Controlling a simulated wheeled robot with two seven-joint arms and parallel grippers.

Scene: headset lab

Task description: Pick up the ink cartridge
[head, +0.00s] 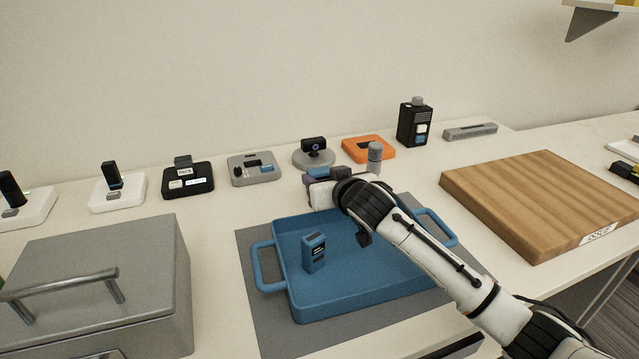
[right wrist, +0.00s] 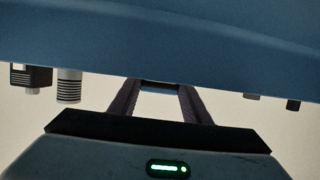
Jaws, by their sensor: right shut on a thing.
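My right gripper (head: 326,176) is above the far rim of the blue tray (head: 284,296). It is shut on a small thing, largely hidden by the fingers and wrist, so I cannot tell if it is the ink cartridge. A small blue block (head: 313,252) with a black label stands apart from the gripper inside the tray at the left. My left gripper is not in view.
Several small devices line the back of the table, including an orange pad (head: 369,149), a webcam (head: 314,150) and a black box (head: 414,125). A grey metal box (head: 110,270) stands at left, a wooden board (head: 535,195) at right. A grey mat (head: 262,325) lies under the tray.

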